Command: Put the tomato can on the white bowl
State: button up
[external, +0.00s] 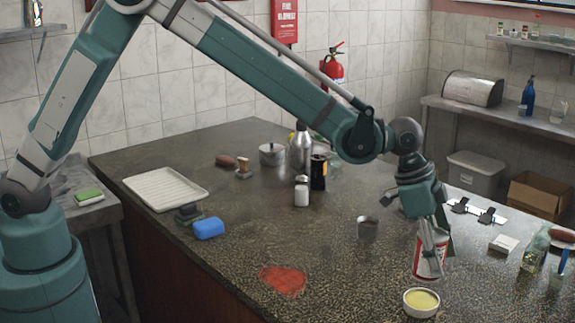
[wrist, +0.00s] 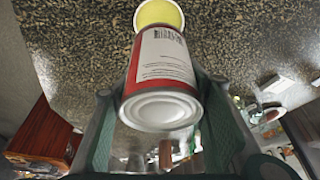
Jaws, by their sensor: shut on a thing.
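The tomato can (external: 428,265), red with a white label, is held by my gripper (external: 431,240) over the right part of the dark speckled counter. In the wrist view the can (wrist: 163,70) sits between my gripper's fingers (wrist: 160,112), with one metal end facing the camera. The white bowl (external: 421,303), yellow inside, stands on the counter just in front of and below the can. It also shows in the wrist view as a yellow round (wrist: 158,12) beyond the can, which partly covers it. Any gap between can and bowl is unclear.
A red patch (external: 283,280) marks the counter, with a blue block (external: 209,228) and white tray (external: 166,189) farther left. A glass bottle (external: 535,250) and a white box (external: 503,244) are at the right.

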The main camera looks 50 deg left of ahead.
aim_at(419, 232)
jog(key=shift+f, duration=2)
jog(key=shift+f, duration=0.1)
jog(key=shift+f, duration=1.75)
jog(key=shift+f, duration=0.15)
jog(key=o, duration=1.1)
jog(key=shift+o, duration=0.2)
jog(key=shift+v, duration=6.15)
jog(key=shift+w+d, duration=0.1)
jog(key=shift+d, duration=0.05)
